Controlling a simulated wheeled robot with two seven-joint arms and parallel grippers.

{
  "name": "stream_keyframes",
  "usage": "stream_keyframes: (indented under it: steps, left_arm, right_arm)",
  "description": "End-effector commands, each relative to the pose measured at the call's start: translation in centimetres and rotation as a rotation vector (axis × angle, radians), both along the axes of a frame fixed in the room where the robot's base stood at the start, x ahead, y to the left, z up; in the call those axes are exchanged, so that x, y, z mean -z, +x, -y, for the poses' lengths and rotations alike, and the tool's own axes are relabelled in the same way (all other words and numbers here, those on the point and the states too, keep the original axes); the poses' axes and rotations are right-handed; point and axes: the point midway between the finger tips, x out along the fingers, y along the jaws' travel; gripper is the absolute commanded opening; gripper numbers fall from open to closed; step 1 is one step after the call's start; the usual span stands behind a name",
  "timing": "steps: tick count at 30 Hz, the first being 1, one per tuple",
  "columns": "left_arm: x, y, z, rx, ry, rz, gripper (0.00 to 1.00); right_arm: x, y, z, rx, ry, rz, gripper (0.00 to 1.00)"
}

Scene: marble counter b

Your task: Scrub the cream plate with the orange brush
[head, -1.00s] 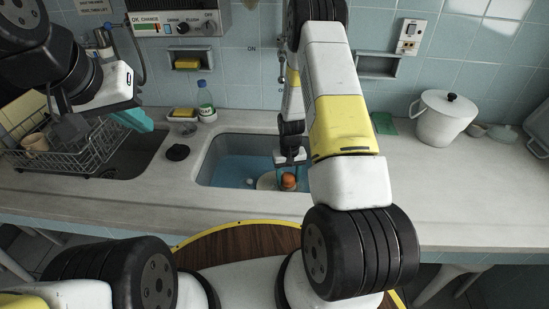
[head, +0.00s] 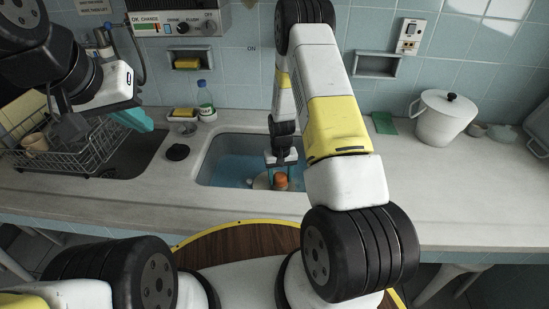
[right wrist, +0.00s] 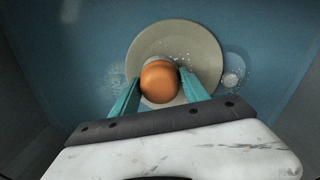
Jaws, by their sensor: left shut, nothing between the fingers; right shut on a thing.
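The cream plate (right wrist: 200,45) lies in the blue sink, with small white specks on its surface. In the head view only part of the plate (head: 261,182) shows beside my right gripper. My right gripper (right wrist: 160,92) is shut on the orange brush (right wrist: 160,80), one teal finger on each side of its round orange top. The brush is over the plate's lower part in the right wrist view; whether its bristles touch is hidden. The brush also shows in the head view (head: 281,181). My left gripper (head: 134,120) is shut and empty above the dish rack, away from the sink.
The sink's walls (head: 208,160) surround my right gripper. A wire dish rack (head: 88,160) with a cup is at left. A soap bottle (head: 205,98) and a yellow sponge (head: 183,113) stand behind the sink. A white pot (head: 442,120) is at right; the counter before it is clear.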

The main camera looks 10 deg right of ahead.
Motion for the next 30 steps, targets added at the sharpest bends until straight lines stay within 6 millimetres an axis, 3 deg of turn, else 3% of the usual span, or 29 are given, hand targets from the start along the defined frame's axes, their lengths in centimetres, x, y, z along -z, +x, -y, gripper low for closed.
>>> stream_keyframes:
  steps: [4, 21, 30]
  left_arm:
    - [0.0, 0.0, 0.0, 0.000, 0.000, 0.000, 0.00]
    - [0.0, 0.0, 0.0, 0.000, 0.000, 0.000, 0.00]
    - [0.0, 0.0, 0.0, 0.000, 0.000, 0.000, 0.00]
  right_arm:
    - [-0.2, -0.2, -0.4, -0.003, 0.004, -0.005, 0.09]
    - [-5.7, -0.1, -0.1, -0.001, 0.001, -0.002, 0.09]
    - [-6.0, -0.1, -0.1, -0.001, 0.001, -0.003, 0.09]
